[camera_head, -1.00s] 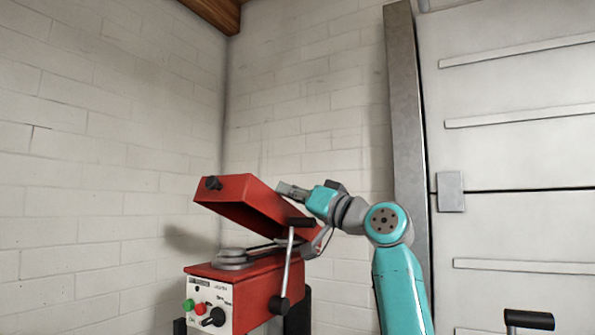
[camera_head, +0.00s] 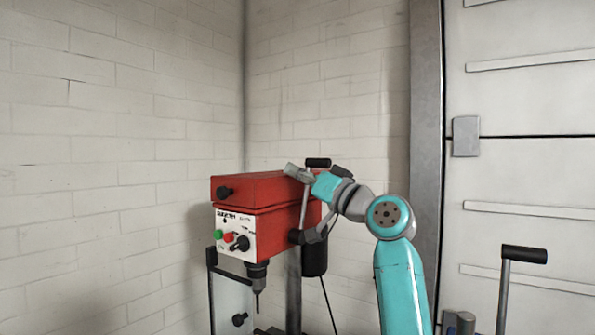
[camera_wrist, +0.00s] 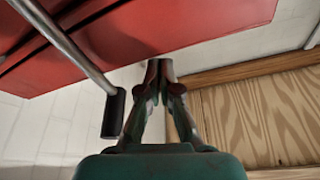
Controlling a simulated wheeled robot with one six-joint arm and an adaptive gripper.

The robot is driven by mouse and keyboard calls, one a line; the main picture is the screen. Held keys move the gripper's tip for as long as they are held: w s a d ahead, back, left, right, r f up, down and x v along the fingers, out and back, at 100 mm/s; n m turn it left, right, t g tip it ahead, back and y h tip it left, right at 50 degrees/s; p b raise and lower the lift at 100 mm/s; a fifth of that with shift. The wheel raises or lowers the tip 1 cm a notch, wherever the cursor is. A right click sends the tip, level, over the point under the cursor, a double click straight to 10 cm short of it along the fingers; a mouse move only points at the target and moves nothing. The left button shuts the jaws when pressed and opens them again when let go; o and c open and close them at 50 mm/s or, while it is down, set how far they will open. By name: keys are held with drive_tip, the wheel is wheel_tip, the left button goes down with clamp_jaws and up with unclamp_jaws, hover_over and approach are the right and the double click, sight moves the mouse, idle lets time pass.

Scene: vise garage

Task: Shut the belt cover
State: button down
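The red belt cover (camera_head: 255,188) lies flat on the red drill press head (camera_head: 278,234), with only a thin dark seam between them. A black knob (camera_head: 224,193) is on its front end. My gripper (camera_head: 292,170) is at the cover's top right edge; whether it touches is hard to tell. In the wrist view my gripper (camera_wrist: 160,66) has its fingertips together with nothing seen between them. A red panel (camera_wrist: 175,25) of the machine fills the top of that view, close to the fingertips.
A feed lever with a black grip (camera_head: 318,162) stands beside the head, near my gripper; its rod also crosses the wrist view (camera_wrist: 62,42). The control panel (camera_head: 236,232) faces front. A brick wall (camera_head: 130,120) is behind. Another black-handled lever (camera_head: 524,254) stands at lower right.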

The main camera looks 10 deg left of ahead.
drive_tip(key=shift+w+a+f, duration=0.2)
drive_tip(key=shift+f, duration=0.5)
wheel_tip(320, 180, up, 5)
drive_tip(key=w+v, duration=0.1)
drive_tip(key=v, duration=0.9)
drive_tip(key=shift+d, duration=0.45)
